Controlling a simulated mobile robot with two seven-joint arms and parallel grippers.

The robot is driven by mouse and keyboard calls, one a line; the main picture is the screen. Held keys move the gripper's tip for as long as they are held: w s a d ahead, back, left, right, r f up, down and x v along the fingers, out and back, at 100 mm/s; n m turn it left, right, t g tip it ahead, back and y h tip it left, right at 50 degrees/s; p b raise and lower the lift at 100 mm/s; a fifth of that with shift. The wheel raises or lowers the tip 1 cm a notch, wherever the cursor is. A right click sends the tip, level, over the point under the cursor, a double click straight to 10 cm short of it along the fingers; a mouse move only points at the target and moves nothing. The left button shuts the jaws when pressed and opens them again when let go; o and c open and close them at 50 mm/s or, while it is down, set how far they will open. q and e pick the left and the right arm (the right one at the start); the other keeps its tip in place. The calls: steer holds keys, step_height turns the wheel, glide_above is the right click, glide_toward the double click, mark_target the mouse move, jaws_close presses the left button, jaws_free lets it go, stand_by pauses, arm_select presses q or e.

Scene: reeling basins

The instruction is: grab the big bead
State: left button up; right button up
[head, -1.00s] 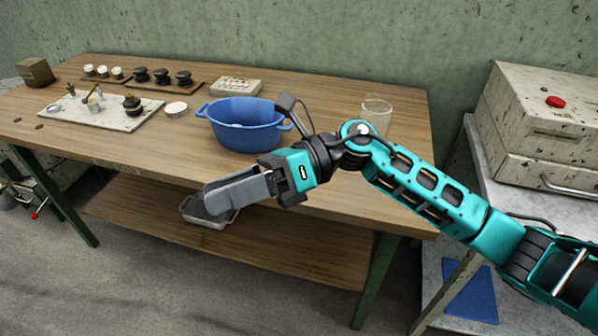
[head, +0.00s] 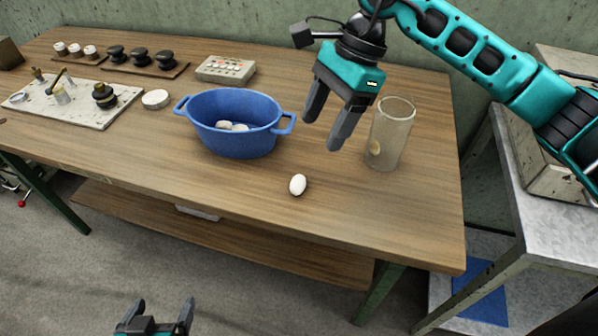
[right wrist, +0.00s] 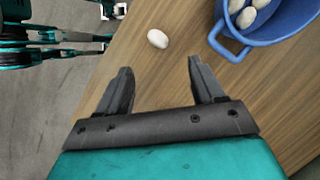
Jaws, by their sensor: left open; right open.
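No object is plainly marked as the big bead. A round tan thing (head: 374,147) shows low at the glass jar (head: 394,122); I cannot tell whether it is a bead. A white, egg-shaped piece (head: 298,185) lies on the bare table near the front edge. It also shows in the right wrist view (right wrist: 158,38), ahead of the fingers. My right gripper (head: 323,132) is open and empty, pointing down between the blue basin and the jar, beyond the white piece. My left gripper (head: 164,303) is open and empty, low in front of the table.
The blue basin (head: 236,148) holds several white pieces (head: 232,126). A button box (head: 225,69), a white disc (head: 155,99), a pale board (head: 100,118) with small items and dark stacked stones stand further left. Bare wood surrounds the white piece.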

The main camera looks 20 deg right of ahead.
glide_above(301, 179)
steer(key=d, duration=0.2)
steer(key=f, duration=0.5)
steer(key=shift+w+f, duration=0.15)
steer(key=shift+w, duration=0.1)
steer(key=shift+x, duration=2.85)
steer(key=shift+d, duration=0.2)
steer(key=c, duration=0.7)
